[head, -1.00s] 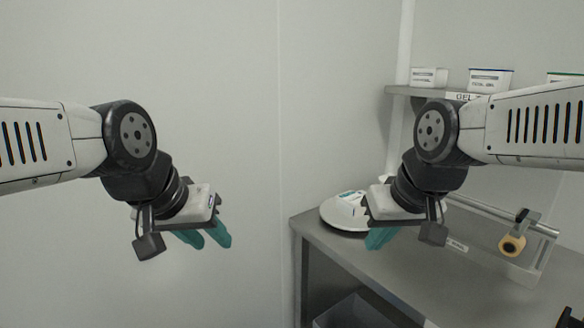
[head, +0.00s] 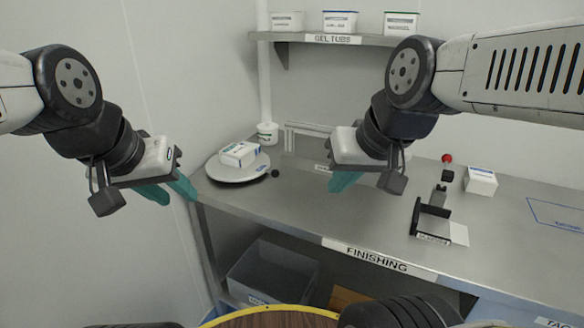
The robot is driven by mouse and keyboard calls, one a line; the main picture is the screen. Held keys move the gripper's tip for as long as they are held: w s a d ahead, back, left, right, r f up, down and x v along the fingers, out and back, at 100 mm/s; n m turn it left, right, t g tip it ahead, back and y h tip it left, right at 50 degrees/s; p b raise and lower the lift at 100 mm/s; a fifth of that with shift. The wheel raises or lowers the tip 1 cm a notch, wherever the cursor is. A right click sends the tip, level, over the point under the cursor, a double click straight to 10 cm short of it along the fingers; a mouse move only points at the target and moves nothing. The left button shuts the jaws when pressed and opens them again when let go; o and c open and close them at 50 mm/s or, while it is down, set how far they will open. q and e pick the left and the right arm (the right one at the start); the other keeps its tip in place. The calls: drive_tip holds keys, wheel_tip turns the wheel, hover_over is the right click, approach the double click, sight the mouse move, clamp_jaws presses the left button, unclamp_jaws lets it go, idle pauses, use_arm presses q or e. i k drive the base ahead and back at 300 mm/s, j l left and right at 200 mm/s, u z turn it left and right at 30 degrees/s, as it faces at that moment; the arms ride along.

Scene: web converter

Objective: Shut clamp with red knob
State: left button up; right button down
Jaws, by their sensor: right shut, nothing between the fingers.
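A small red knob (head: 447,158) stands at the back of the steel bench, right of centre. A black part sits just in front of it, and a black clamp-like fixture (head: 432,212) with a white labelled plate stands nearer the front. How the knob joins the fixture is too small to tell. My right gripper (head: 340,186) is shut and empty, above the bench and left of the fixture. My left gripper (head: 177,196) has its two teal fingers apart and empty, at the bench's left end, well away from the knob.
A round white scale (head: 237,172) with a box on it stands at the bench's left. A white box (head: 481,181) is right of the knob. A shelf (head: 330,40) with tubs hangs above. A grey bin (head: 272,272) is below. The bench front near the FINISHING label is clear.

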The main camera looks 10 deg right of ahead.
sight(447, 176)
drive_tip(key=z, duration=1.5)
drive_tip(key=i+l+z, duration=0.45)
drive_tip(key=i, duration=0.3)
